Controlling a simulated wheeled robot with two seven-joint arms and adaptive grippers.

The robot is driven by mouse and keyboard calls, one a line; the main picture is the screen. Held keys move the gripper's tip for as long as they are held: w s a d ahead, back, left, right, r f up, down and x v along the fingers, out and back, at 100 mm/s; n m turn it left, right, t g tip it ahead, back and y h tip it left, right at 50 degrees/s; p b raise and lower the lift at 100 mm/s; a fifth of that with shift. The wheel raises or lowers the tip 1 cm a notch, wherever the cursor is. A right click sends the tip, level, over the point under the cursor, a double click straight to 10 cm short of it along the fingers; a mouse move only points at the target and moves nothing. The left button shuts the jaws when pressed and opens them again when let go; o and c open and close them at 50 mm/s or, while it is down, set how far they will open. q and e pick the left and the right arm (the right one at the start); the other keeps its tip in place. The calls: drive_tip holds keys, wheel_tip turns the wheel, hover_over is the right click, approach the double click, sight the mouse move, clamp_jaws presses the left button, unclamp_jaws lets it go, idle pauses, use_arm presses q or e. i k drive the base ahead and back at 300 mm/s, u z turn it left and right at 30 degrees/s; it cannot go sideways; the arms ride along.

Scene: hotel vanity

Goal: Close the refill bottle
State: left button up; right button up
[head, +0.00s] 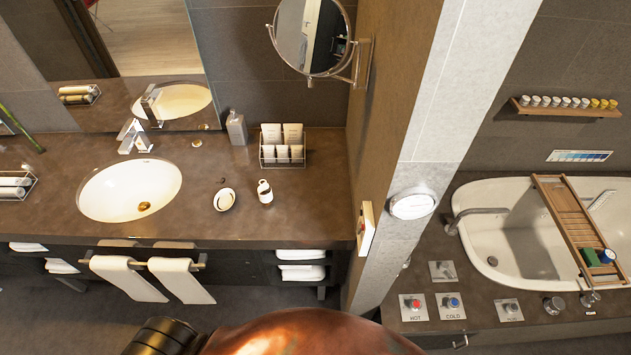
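A small white bottle (265,193) stands on the brown vanity counter, right of the sink. A small dark mark shows at its top; whether it is open or capped is too small to tell. A tiny dark object (222,181) lies on the counter to its left; I cannot tell whether it is a cap. A grey dispenser bottle (236,128) with a top fitting stands further back against the wall. I cannot tell for sure which bottle is the refill bottle. Neither of my grippers is in view.
The sink (130,190) and faucet (134,137) are at left. A small round dish (224,200) sits beside the white bottle. A rack of toiletries (282,146) stands behind. A wall pillar (405,150) bounds the counter at right. The counter's front right is clear.

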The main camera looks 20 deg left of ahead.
sight(266, 197)
drive_tip(key=z, duration=2.3)
drive_tip(key=k, duration=2.35)
drive_tip(key=u, duration=1.45)
drive_tip(key=i, duration=0.35)
drive_tip(key=z, duration=0.05)
